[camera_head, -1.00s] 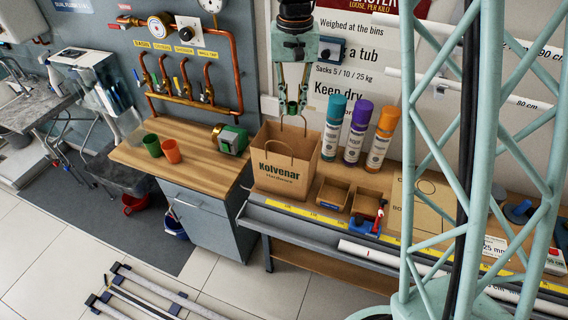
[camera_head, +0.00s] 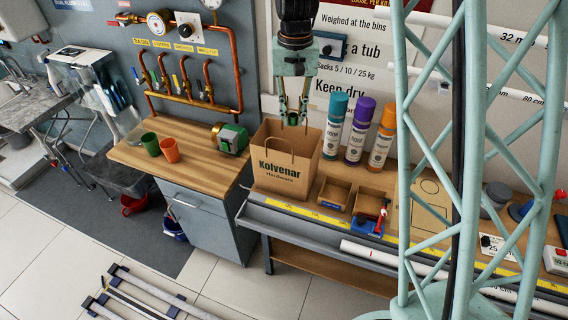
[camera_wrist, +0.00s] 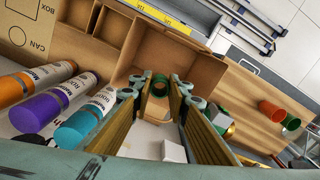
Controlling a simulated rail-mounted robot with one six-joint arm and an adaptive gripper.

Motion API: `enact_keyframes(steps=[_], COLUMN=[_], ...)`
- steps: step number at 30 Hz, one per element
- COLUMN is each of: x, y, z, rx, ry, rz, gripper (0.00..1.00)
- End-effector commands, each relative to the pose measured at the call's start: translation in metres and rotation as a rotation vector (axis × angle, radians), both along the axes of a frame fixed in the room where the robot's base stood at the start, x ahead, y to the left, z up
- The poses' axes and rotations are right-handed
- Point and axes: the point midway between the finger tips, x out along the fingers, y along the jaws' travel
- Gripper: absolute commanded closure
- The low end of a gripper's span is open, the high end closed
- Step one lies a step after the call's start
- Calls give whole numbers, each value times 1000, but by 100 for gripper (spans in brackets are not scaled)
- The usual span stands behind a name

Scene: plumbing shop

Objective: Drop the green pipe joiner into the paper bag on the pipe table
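The brown paper bag (camera_head: 285,174), marked Kolvenar, stands upright and open-topped on the pipe table (camera_head: 322,217). In the wrist view, the bag (camera_wrist: 185,55) opens below and ahead of my fingers. My gripper (camera_head: 293,117) points down over the bag's mouth, its tips about level with the upper rim. In the wrist view, the green pipe joiner (camera_wrist: 159,83), a small ring with a dark bore, sits between the fingertips and seems pinched there. In the head view it is small and partly hidden by the fingers.
Spray cans in teal (camera_head: 335,124), purple (camera_head: 358,130) and orange (camera_head: 381,137) stand close to the bag's right. Small open boxes (camera_head: 334,193) are in front of them. A green cup (camera_head: 151,144), a red-orange cup (camera_head: 170,150) and a green-and-brass fitting (camera_head: 231,137) are on the left bench.

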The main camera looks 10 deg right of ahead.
Motion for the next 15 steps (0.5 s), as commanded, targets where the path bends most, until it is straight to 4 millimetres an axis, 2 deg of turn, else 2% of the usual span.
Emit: enact_keyframes(steps=[12, 15], x=[0, 0], y=[0, 0], z=[-3, -3], rx=[0, 0], ry=[0, 0], rz=[0, 0], gripper=[88, 76])
